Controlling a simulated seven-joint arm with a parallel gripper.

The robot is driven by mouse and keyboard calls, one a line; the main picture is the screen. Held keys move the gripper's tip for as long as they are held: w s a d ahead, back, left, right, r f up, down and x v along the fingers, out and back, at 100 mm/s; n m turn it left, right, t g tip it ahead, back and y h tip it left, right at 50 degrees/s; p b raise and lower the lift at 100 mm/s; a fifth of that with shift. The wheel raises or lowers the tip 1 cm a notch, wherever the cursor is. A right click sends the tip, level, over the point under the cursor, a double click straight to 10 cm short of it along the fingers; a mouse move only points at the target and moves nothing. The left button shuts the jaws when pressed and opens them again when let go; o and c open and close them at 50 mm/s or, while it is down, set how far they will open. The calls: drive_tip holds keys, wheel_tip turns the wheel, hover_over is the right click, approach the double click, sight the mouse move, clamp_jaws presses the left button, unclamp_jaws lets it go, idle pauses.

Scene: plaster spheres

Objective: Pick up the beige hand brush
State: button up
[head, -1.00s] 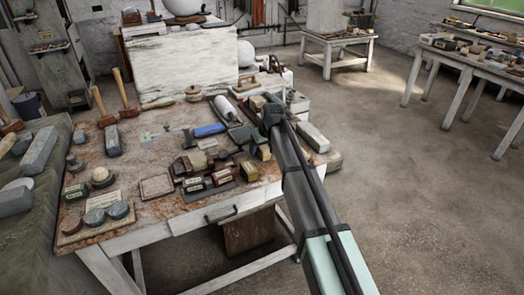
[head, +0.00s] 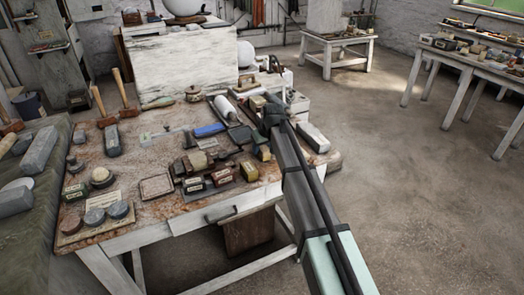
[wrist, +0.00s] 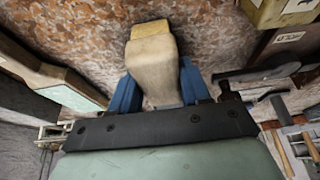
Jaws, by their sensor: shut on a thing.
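The beige hand brush (wrist: 152,68) stands out in the wrist view as a pale, worn block, wider at its far end. The two blue fingers of my gripper (wrist: 158,88) are shut on its sides. The brush's near end is hidden behind the dark gripper body. In the head view my gripper (head: 264,136) is over the right part of the cluttered workbench (head: 150,208), and my arm covers part of that spot. I cannot tell from these views whether the brush touches the bench top.
A yellowish block (head: 249,172) and several small labelled boxes stand close to the gripper. A blue-handled tool (head: 209,130) and a white roller (head: 225,107) lie to its left. A long grey block (head: 313,138) is to its right. Open floor lies beyond the bench's right edge.

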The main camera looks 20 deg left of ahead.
drive_tip(key=shift+r, duration=0.15)
wheel_tip(320, 180, up, 10)
drive_tip(key=shift+r, duration=0.1)
idle(0.6)
